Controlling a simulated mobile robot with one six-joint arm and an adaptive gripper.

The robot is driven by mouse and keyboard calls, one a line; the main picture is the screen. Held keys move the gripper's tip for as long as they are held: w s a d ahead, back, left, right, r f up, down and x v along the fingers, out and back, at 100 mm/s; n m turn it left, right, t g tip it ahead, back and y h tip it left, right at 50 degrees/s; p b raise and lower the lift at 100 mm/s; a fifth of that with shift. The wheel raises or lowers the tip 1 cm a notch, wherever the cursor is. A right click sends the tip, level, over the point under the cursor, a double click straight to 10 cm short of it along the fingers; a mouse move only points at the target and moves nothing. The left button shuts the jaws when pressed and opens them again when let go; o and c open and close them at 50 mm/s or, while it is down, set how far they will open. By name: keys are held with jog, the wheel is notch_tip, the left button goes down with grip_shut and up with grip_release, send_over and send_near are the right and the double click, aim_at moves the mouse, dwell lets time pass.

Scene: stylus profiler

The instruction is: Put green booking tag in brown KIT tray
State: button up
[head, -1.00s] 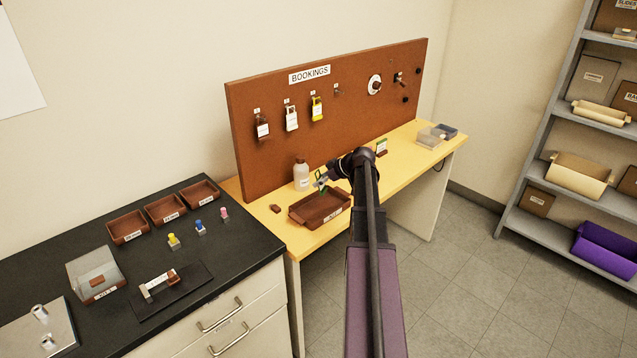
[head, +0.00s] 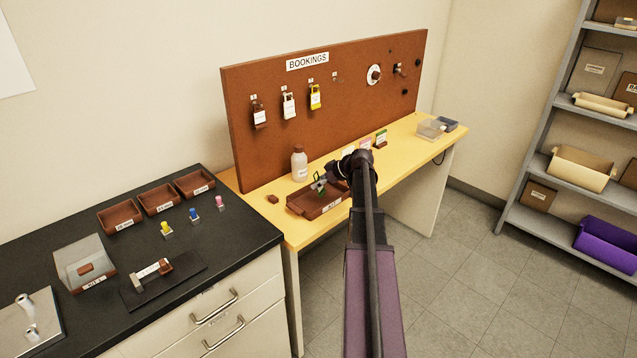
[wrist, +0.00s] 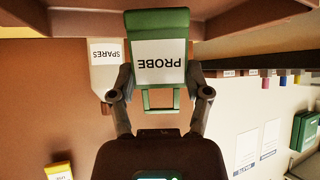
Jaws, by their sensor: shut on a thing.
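The brown KIT tray (head: 305,209) lies on the yellow bench below the board. In the head view the tag is over the tray, low near its opening. I cannot tell whether it touches the tray floor. My arm hides part of the tray's right side.
A white bottle (head: 299,163) labelled SPARES (wrist: 107,52) stands just behind the tray. A small brown block (head: 272,199) lies left of it. The brown BOOKINGS board (head: 260,165) rises behind, with several tags hanging on it.

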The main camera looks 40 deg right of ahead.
jog(key=shift+f+b, duration=0.65)
jog(key=shift+f, duration=0.3)
jog(key=o, duration=1.4)
jog(key=shift+c, duration=0.3)
jog(key=s+d+r+p, duration=0.2)
jog(key=s+r+p, duration=0.2)
jog(key=r+p, duration=0.3)
jog(key=shift+f, duration=0.2)
